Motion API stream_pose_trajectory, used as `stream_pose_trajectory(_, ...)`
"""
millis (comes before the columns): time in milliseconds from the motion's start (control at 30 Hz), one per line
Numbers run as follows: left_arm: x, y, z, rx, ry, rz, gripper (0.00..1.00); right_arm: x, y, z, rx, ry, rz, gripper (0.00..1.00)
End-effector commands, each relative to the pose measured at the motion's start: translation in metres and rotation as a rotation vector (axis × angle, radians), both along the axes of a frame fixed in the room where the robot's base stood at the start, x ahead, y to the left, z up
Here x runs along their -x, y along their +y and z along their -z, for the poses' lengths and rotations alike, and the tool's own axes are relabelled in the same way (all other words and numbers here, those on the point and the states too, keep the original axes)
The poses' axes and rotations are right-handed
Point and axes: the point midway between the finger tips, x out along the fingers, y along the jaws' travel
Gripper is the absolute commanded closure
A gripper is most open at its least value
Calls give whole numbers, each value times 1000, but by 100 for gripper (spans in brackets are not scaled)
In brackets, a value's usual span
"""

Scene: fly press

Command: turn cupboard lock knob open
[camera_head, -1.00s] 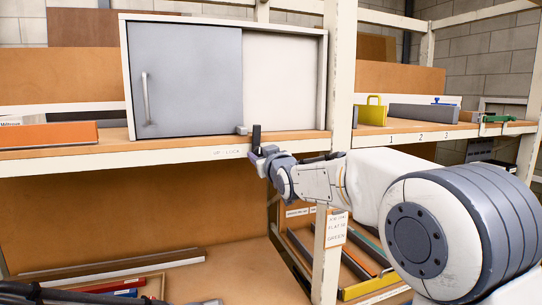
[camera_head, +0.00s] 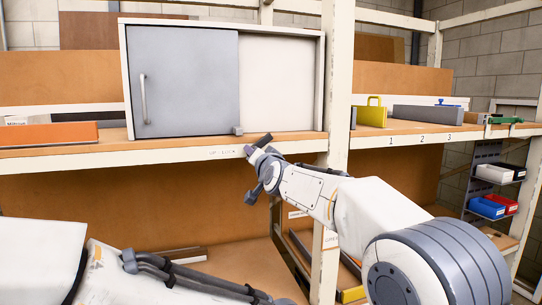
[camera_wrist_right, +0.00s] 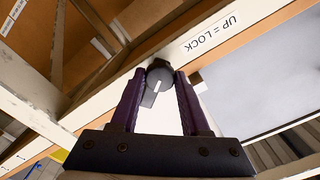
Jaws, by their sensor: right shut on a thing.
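The lock knob (camera_wrist_right: 160,74) shows in the right wrist view as a dark round piece with a white mark, under the shelf's front edge. My right gripper (camera_wrist_right: 160,84) is shut on it, one purple finger on each side. In the head view this gripper (camera_head: 257,157) is at the shelf edge and mostly hides the knob. A dark bar (camera_head: 265,140) at the knob slants up to the right. The cupboard (camera_head: 281,80) has a grey sliding door (camera_head: 190,75) covering its left part, with a small grey block (camera_head: 238,130) at its lower right corner. My left gripper is out of view.
A label reading UP = LOCK (camera_wrist_right: 210,35) is on the shelf edge beside the knob. A white rack post (camera_head: 335,120) stands close to my right arm. A yellow object (camera_head: 371,114) and a grey block (camera_head: 427,114) are on the shelf to the right.

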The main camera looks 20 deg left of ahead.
Motion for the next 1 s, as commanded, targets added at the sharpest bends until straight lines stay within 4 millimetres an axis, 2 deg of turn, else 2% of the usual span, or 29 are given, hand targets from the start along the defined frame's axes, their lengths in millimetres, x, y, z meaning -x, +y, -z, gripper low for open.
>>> stream_pose_trajectory(133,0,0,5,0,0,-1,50,2,6,1,-113,79,-7,100)
stream_pose_trajectory(500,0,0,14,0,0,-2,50,2,6,0,-361,261,-7,100)
stream_pose_trajectory(1000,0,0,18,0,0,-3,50,1,5,0,-509,370,-5,100)
